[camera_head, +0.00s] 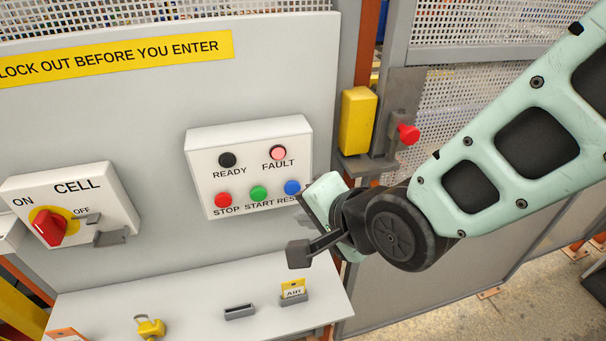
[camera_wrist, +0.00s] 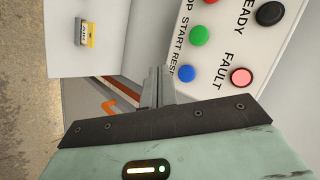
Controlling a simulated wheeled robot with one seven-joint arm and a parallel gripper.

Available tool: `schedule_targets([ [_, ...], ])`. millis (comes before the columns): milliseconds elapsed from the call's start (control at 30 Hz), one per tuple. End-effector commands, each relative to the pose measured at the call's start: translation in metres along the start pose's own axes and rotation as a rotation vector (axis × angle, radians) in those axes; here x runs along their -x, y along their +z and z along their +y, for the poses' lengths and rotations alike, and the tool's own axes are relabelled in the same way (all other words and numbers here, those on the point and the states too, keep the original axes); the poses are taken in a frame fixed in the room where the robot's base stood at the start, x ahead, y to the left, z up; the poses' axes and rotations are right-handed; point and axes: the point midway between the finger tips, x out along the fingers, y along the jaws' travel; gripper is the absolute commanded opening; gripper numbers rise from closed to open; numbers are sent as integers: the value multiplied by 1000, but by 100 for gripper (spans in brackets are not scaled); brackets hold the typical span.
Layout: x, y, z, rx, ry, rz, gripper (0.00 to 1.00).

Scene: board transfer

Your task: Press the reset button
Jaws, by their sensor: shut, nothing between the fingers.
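The reset button is the blue button (camera_head: 292,187) at the lower right of the white control box (camera_head: 200,150); its label is partly hidden by my arm in the head view. In the wrist view the blue button (camera_wrist: 187,73) shows just right of my fingers. My gripper (camera_wrist: 157,72) is shut and empty, with its fingertips to the left of the blue button in that view. Whether the fingers touch the box cannot be told.
The box also has a red STOP button (camera_head: 223,199), a green START button (camera_head: 258,193), a dark READY lamp (camera_head: 227,160) and a pink-lit FAULT lamp (camera_head: 278,152). A CELL switch (camera_head: 50,226) is at left. A shelf (camera_head: 200,290) holds a yellow padlock (camera_head: 150,327) and an AIR tag (camera_head: 293,290).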

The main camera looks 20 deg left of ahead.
Motion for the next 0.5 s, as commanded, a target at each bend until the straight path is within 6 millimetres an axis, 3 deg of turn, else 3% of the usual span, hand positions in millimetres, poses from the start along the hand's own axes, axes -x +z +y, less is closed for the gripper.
schedule_targets([
  [200,-17,-13,-12,-1,0,1,0],
  [500,-24,-18,-17,1,0,0,0],
])
